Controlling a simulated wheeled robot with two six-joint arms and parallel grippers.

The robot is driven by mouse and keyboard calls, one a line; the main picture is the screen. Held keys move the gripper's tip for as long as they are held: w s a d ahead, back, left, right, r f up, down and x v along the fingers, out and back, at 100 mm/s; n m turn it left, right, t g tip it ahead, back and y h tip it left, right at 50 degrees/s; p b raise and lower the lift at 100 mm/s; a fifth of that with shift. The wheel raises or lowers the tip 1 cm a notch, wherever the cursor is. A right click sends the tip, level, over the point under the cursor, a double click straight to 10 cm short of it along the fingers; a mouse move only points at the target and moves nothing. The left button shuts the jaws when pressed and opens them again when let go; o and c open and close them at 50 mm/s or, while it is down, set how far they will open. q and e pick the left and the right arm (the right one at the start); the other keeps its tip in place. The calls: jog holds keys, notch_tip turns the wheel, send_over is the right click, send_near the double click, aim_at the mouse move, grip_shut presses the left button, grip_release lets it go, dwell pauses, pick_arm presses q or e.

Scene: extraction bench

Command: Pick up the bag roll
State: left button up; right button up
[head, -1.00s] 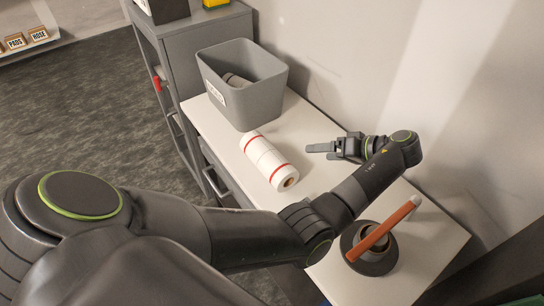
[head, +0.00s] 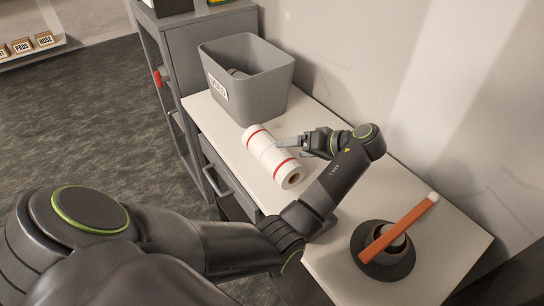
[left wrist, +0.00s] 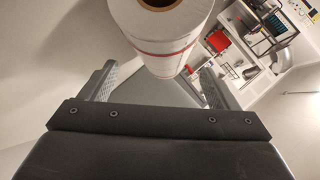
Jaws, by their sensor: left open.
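The bag roll (head: 262,147) is a white cylinder with red bands, lying on the white bench top in front of the grey bin. Its near end shows a brown core. My left gripper (head: 287,142) is at the roll's right side, with its fingers reaching toward it and partly overlapping it in the head view. In the left wrist view the roll (left wrist: 165,42) is big at the top, ahead of and between the two spread fingers of the left gripper (left wrist: 158,72). The jaws are open, and no grip shows. My right gripper is not seen.
A grey labelled bin (head: 262,98) with an item inside stands behind the roll. A dark round base (head: 386,268) carrying an orange-handled tool (head: 402,226) stands at the near right. The wall (head: 345,60) bounds the bench on the right. The bench's left edge is close to the roll.

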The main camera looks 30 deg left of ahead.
aim_at(282, 151)
pick_arm(q)
jog(key=shift+s+a, duration=0.1)
jog(key=shift+a, duration=0.15)
jog(key=p+x, duration=0.2)
jog(key=x, duration=0.2)
jog(key=shift+s+a+f, duration=0.15)
jog(key=shift+s, duration=0.05)
jog(key=shift+a+f, duration=0.1)
jog(key=shift+f, duration=0.05)
jog(key=c, duration=0.9)
